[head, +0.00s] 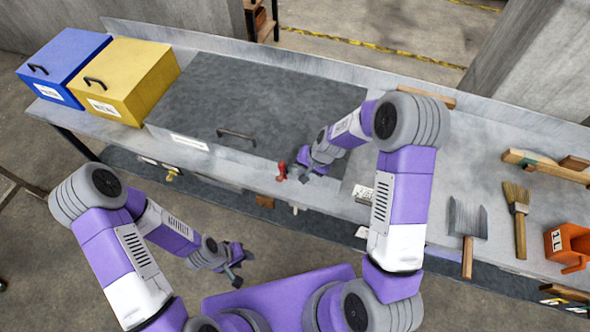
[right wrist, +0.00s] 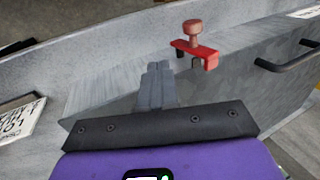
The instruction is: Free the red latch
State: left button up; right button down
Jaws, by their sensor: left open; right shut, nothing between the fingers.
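The red latch (head: 282,171) is at the front right edge of the large grey box (head: 240,100). In the right wrist view the red latch (right wrist: 197,47) shows a round brownish-red knob on a red bracket that hooks over the grey edge. My right gripper (head: 305,178) is just to the right of the latch. Its fingers (right wrist: 156,80) are shut and empty, apart from the latch. My left gripper (head: 236,269) is open and empty, in front of the bench and low.
The grey box has a dark handle (head: 236,134). A blue box (head: 62,62) and a yellow box (head: 125,80) stand at the left. A scraper (head: 467,222), a brush (head: 518,205) and an orange scoop (head: 568,243) lie at the right. A white label card (right wrist: 18,122) is near my right gripper.

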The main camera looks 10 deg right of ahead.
pick_arm(q)
jog(key=shift+r+p, duration=0.85)
jog(key=shift+r, duration=0.1)
pick_arm(e)
jog(key=w+a+v, duration=0.1)
jog(key=v, duration=0.8)
jog(key=shift+r, duration=0.65)
jog(key=shift+s+a+f, duration=0.1)
jog(key=shift+f, duration=0.05)
pick_arm(q)
jog(key=shift+f+b, duration=0.95)
jog(key=shift+b, duration=0.05)
pick_arm(e)
jog(key=s+a+f+n+g, duration=0.1)
jog(key=s+a+f+n, duration=0.1)
jog(key=s+f, duration=0.7)
jog(key=s+a+f+n, duration=0.2)
jog(key=s+a+f, duration=0.3)
jog(key=s+f, duration=0.5)
jog(key=shift+s+f+g+y, duration=0.25)
jog(key=shift+f+g+y, duration=0.05)
jog(key=shift+f+g, duration=0.1)
